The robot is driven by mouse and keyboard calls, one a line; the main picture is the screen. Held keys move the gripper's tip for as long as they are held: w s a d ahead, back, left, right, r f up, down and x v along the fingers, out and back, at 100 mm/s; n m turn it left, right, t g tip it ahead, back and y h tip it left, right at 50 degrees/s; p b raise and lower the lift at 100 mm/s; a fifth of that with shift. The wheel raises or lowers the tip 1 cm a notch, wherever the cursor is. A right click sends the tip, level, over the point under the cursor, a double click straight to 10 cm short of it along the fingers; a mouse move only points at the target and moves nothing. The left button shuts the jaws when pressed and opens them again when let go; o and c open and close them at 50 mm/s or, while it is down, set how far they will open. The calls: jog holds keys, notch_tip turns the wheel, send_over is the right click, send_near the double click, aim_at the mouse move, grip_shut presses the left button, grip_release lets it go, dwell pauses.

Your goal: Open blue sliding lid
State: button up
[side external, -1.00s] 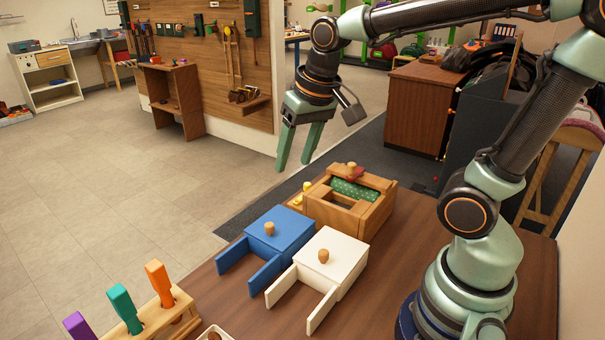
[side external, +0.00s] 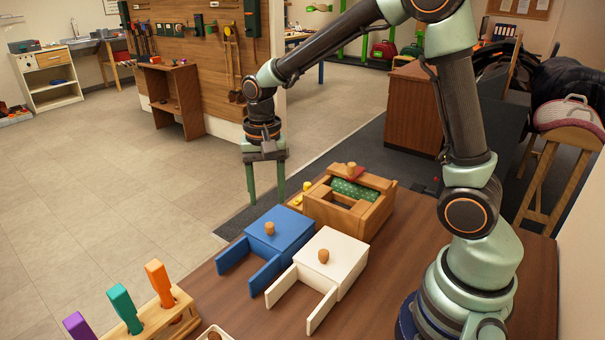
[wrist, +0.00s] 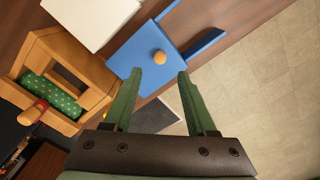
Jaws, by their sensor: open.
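The blue sliding lid (side external: 279,230) is a flat blue panel with a round wooden knob (side external: 270,228), on a blue box whose two side rails reach toward the front left. It also shows in the wrist view (wrist: 135,53), beyond my fingertips, with its knob (wrist: 160,57) roughly in line with the gap between them. My gripper (side external: 266,203) is open and empty, fingers pointing down. In the side view it appears above and behind the blue box, apart from the knob. The exact height above the lid is hard to tell.
A white box (side external: 335,258) with a similar knob stands right beside the blue one. A wooden box with green dotted cloth (side external: 349,188) and a red piece stands behind. A wooden rack with coloured handles (side external: 162,315) is at front left. Bare table (side external: 400,270) lies to the right.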

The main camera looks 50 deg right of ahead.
aim_at(269, 225)
notch_tip(269, 225, down, 7)
jog(key=shift+f, duration=0.2)
jog(key=shift+c, duration=0.4)
grip_shut()
jog(key=shift+r, duration=0.1)
dwell(1.1)
